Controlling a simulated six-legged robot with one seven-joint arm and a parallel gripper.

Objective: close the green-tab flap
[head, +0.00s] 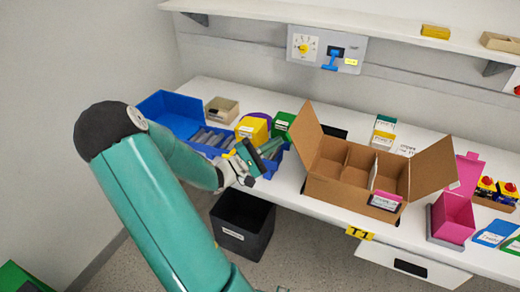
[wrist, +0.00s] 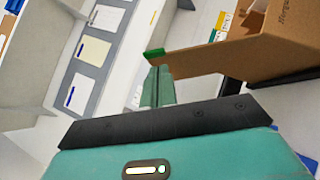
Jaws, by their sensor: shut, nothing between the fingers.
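The brown cardboard box (head: 335,192) stands open on the white table. Its left flap (head: 307,132) stands up and tilts outward at the box's left end. In the wrist view the flap (wrist: 205,58) reaches left from the box and bears a green tab (wrist: 154,53) at its end. I cannot make out the tab in the head view. My gripper (head: 280,143) is shut and empty, just left of the flap. In the wrist view my shut fingers (wrist: 158,70) point at the tab and overlap its lower edge; contact cannot be told.
The box's right flap (head: 433,168) also stands open. A blue bin (head: 172,112), a yellow box (head: 252,129) and a green box (head: 284,124) lie to the left. A pink open box (head: 452,217) stands to the right. A shelf (head: 390,30) runs above the back.

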